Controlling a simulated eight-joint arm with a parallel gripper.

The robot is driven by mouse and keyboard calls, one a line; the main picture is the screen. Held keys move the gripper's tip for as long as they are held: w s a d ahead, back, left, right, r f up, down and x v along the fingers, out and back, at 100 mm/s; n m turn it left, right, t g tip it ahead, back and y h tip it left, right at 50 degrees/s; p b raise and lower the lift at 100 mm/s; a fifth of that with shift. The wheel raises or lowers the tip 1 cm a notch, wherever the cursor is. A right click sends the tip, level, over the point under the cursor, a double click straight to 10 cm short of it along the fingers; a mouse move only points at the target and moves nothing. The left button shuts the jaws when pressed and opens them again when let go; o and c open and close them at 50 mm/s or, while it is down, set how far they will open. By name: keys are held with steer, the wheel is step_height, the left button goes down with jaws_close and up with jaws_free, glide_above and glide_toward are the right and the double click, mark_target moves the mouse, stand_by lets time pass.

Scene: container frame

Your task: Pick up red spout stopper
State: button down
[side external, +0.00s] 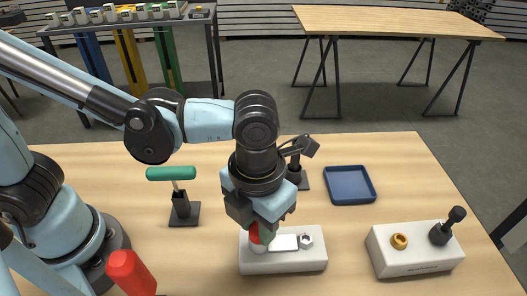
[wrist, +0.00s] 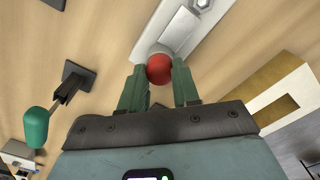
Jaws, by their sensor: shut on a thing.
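The red spout stopper (wrist: 159,69) sits between my gripper's green fingertips in the wrist view, and they are shut on it. In the side external view the red stopper (side external: 256,234) shows beside the lower end of my gripper (side external: 262,232). It is at the left end of a white block (side external: 283,265), over a pale round spout (side external: 257,248). I cannot tell whether the stopper is still seated on the spout or just above it. The fingers hide part of it.
A green-handled tool in a black stand (side external: 184,213) is to the left, and a red block (side external: 130,272) at front left. A blue tray (side external: 350,185) lies behind right. A second white block (side external: 413,253) with a brass nut and black knob stands right. A black stand (side external: 301,177) is behind my gripper.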

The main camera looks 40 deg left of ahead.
step_height(320, 180, up, 15)
stand_by(1.4)
steer(key=shift+w, duration=0.1)
